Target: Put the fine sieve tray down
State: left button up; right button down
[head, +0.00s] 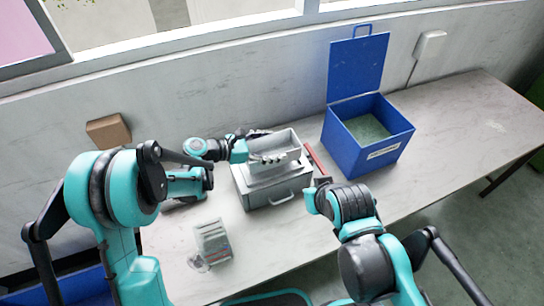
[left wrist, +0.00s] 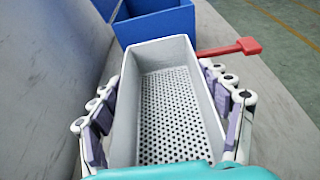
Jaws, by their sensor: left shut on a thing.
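The fine sieve tray (left wrist: 178,105) is a light grey, open, rectangular tray with a floor of small holes. In the left wrist view my left gripper (left wrist: 165,122) has its fingers against both long sides of the tray. In the head view the tray (head: 283,141) is over a grey box with a front handle (head: 270,194); I cannot tell whether they touch.
A blue bin (head: 368,157) with its lid raised stands right of the tray. A red-handled tool (head: 317,159) lies between them and also shows in the left wrist view (left wrist: 236,48). A small light rack (head: 212,241) stands at the front left. The bench's right part is clear.

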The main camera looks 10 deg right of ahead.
aim_at(271, 151)
pick_arm(q)
notch_tip(271, 151, down, 4)
jog(key=shift+a+f+b, duration=0.1)
jog(key=shift+f+b, duration=0.1)
jog(key=shift+b, duration=0.85)
jog(key=shift+r, duration=0.1)
jog(key=shift+f, duration=0.2)
jog(key=o, duration=1.8)
jog(key=shift+r, duration=0.1)
